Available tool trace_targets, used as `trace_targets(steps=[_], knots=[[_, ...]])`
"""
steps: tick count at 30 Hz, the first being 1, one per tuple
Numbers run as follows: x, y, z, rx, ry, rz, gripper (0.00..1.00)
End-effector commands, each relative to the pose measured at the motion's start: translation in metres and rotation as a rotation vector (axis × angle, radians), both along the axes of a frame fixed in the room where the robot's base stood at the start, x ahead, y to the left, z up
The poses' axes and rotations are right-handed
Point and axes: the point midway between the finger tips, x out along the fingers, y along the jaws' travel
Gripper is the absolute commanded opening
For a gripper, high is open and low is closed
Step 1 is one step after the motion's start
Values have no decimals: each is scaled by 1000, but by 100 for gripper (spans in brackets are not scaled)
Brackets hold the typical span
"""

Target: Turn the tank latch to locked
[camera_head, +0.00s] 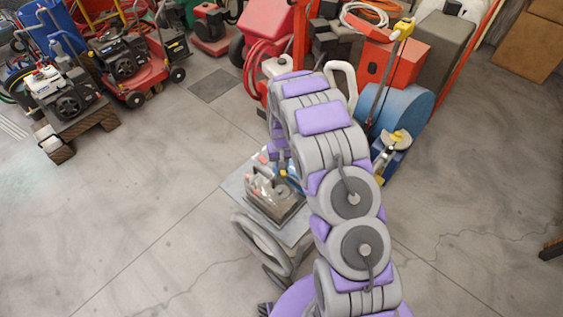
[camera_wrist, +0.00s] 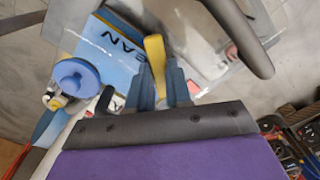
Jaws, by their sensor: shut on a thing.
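The tank latch, a yellow lever (camera_wrist: 155,50), shows at the upper middle of the wrist view. My gripper (camera_wrist: 162,82) is shut on its lower end, with a dark blue-grey finger on each side. The latch is beside a blue panel (camera_wrist: 108,42) with the letters "EAN" and a shiny grey body. In the head view a small yellow spot (camera_head: 283,173), likely the latch, shows by a clear and grey machine (camera_head: 272,200). My arm hides most of my gripper there. I cannot tell the latch's exact setting.
The machine stands on a grey flat platform (camera_head: 236,185). A dark curved handle (camera_wrist: 243,35) is close to my gripper's right, and a blue round cap (camera_wrist: 75,78) is at left. Red carts (camera_head: 135,75) and a blue drum (camera_head: 402,105) stand behind.

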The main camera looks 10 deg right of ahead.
Motion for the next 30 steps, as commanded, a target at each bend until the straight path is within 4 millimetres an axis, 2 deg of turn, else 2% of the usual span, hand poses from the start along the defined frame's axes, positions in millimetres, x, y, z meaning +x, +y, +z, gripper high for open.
trace_targets(steps=[18,30], knots=[[-3,0,-1,-3,8,-578,0],[-3,1,-2,-2,8,-839,0]])
